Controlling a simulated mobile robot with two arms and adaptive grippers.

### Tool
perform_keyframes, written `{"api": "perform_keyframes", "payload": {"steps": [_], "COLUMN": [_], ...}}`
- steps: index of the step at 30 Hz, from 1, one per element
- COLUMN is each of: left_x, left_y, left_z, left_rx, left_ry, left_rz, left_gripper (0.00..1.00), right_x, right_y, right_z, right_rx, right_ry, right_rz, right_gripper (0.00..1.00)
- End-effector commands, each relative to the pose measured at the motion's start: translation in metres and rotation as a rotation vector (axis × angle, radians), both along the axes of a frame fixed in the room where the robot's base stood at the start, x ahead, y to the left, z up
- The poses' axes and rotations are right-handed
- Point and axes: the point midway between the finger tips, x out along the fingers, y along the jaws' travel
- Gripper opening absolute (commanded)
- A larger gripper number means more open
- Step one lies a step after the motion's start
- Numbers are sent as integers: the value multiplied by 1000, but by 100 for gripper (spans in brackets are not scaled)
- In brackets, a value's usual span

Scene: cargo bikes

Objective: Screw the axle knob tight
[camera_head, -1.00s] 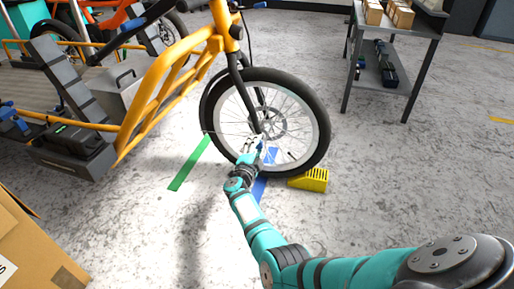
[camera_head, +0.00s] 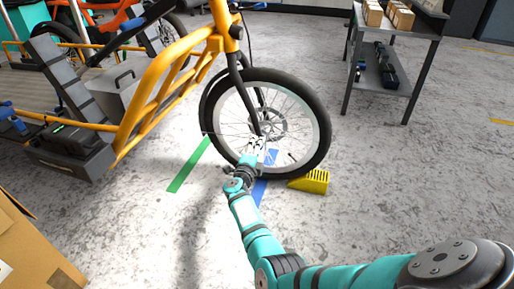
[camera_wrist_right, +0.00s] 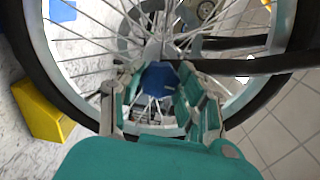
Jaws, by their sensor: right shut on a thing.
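The blue axle knob (camera_wrist_right: 158,78) sits at the hub of the front wheel, between the two fingers of my right gripper in the right wrist view. My right gripper (camera_head: 258,143) reaches the hub from the near side and is shut on the knob; it also shows in the right wrist view (camera_wrist_right: 150,95). In the head view the fingers hide the knob. The front wheel (camera_head: 322,125) stands upright in the black fork (camera_head: 246,98) of the yellow cargo bike (camera_head: 160,72). My left gripper is not in view.
A yellow wheel chock (camera_head: 311,181) is at the tyre's right side, also in the right wrist view (camera_wrist_right: 42,112). Green tape (camera_head: 188,166) marks the floor. A grey shelf cart (camera_head: 390,82) stands back right; a cardboard box (camera_head: 32,252) is near left. Floor between is clear.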

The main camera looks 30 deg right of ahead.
Motion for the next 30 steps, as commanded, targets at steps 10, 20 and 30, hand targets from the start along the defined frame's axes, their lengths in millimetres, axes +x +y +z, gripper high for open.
{"api": "perform_keyframes", "payload": {"steps": [10,20,30], "left_x": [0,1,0], "left_y": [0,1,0], "left_z": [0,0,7], "left_rx": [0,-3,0], "left_ry": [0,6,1], "left_rz": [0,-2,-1], "left_gripper": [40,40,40], "right_x": [-1,0,0], "right_y": [0,0,0], "right_z": [-2,0,2], "right_rx": [2,0,-85], "right_ry": [2,1,100], "right_rz": [0,0,1], "right_gripper": [53,59,59]}}
